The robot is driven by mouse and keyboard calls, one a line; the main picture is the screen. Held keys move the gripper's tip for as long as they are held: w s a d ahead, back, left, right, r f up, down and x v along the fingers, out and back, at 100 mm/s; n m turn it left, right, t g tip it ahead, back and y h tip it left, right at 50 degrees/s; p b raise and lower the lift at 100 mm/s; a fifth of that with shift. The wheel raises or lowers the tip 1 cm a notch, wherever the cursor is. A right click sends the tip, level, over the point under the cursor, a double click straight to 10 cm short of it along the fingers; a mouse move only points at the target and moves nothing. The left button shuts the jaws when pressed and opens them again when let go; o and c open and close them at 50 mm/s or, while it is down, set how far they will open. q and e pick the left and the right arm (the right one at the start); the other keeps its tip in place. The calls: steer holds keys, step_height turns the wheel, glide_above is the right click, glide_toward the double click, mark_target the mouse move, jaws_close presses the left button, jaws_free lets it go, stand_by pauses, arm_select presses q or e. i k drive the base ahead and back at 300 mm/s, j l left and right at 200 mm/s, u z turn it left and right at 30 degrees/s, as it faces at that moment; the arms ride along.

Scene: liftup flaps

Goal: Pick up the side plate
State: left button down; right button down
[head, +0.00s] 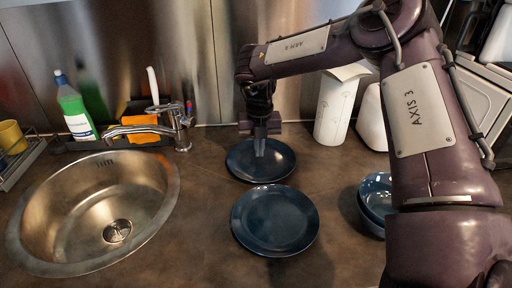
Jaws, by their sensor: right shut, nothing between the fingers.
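Two dark blue round plates lie flat on the brown counter. The smaller, farther one, which looks like the side plate (281,163), is behind the larger plate (275,220). My right gripper (260,150) points down over the left-middle part of the farther plate, with its fingers together and nothing held. I cannot tell whether the fingertips touch the plate. The gripper hides a small part of that plate. My left gripper is not in view.
A round steel sink (60,232) with a tap (178,122) is on the left. Stacked blue bowls (375,190) sit at the right, partly behind my arm. A white cylinder (334,108) stands behind. A green bottle (75,108) is at the back left.

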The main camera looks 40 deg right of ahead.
mark_target(270, 220)
steer(key=k+j, duration=1.65)
steer(key=j, duration=0.1)
